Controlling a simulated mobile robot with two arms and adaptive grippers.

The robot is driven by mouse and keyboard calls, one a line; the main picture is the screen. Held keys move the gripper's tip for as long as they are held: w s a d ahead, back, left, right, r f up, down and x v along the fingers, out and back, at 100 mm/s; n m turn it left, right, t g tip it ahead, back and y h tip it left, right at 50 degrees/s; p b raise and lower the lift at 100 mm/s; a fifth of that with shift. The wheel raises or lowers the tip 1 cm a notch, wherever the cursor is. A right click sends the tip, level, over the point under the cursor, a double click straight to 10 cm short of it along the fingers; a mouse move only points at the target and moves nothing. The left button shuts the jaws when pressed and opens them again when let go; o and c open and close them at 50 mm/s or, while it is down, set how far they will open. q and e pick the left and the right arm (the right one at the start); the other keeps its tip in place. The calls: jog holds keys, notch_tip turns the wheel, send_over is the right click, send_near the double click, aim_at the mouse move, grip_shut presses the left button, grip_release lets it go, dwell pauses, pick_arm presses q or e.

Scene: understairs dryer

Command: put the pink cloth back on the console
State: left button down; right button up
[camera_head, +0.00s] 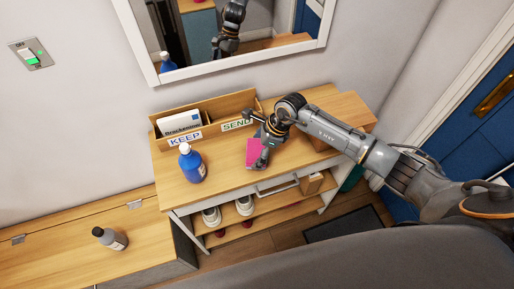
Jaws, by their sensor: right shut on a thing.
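The pink cloth (252,150) is a small flat pink shape over the middle of the wooden console top (216,176). My right gripper (262,161) comes in from the right and is shut on the cloth at its right side. The gripper covers part of the cloth. I cannot tell whether the cloth touches the console top or hangs just above it. My left gripper is not in view.
A blue bottle (191,163) stands left of the cloth. A wooden organiser (218,106) labelled KEEP and SEND stands behind it. Shoes (244,205) sit on the shelf below. A dark bottle (109,238) is on the lower bench.

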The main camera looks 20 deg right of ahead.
jog(key=o, duration=0.7)
jog(key=shift+d+r, duration=0.15)
jog(key=shift+r, duration=0.1)
jog(key=shift+b+v, duration=1.75)
jog(key=shift+v, duration=4)
